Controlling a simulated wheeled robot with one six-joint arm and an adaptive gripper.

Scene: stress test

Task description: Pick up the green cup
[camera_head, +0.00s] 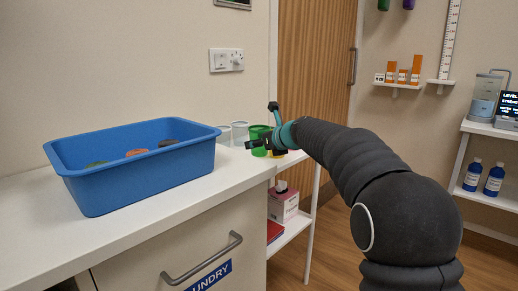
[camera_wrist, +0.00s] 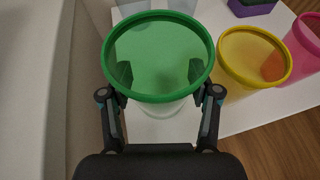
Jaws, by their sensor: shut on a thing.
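The green cup (camera_wrist: 158,92) fills the middle of the wrist view, open rim up, with a white surface under it. My gripper (camera_wrist: 160,78) has a finger at the left and right of the cup, shut on it; the fingertips show through or against the green wall. In the head view the green cup (camera_head: 258,132) is at the back end of the counter, partly hidden by my gripper (camera_head: 262,128). I cannot tell whether the cup touches the counter.
A yellow cup (camera_wrist: 250,84) stands close at the right, with a pink cup (camera_wrist: 306,38) beyond it. Clear cups (camera_head: 239,131) stand left of the green one. A blue tub (camera_head: 140,175) with several items takes the counter's left. A wall is close on the wrist view's left.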

